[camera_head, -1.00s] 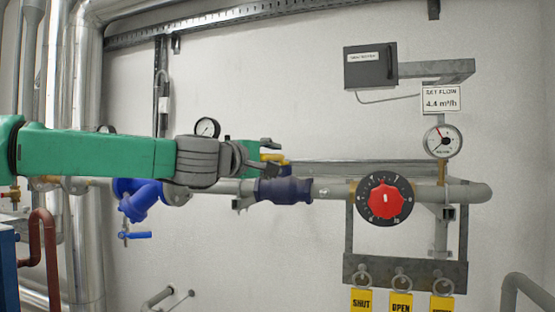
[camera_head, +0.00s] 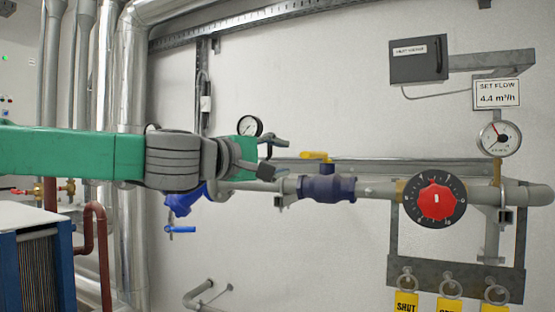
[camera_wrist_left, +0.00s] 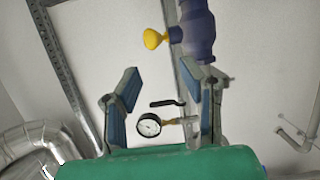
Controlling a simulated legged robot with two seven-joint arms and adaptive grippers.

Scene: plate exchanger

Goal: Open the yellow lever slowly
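The yellow lever (camera_head: 316,156) sits on top of a dark blue valve (camera_head: 326,188) on the horizontal grey pipe. My left gripper (camera_head: 275,157) is just left of the lever in the head view, apart from it. In the left wrist view the yellow lever (camera_wrist_left: 154,39) shows beyond the fingers, beside the valve body (camera_wrist_left: 199,32). The fingers of my left gripper (camera_wrist_left: 166,92) stand wide apart with nothing held between them. My right gripper is in neither view.
A red dial (camera_head: 437,200) and a gauge (camera_head: 499,138) are on the pipe's right side. A small gauge (camera_head: 249,126) is behind my left gripper. A blue-handled valve (camera_head: 181,229) hangs below my arm. Yellow tags (camera_head: 406,303) hang at the lower right.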

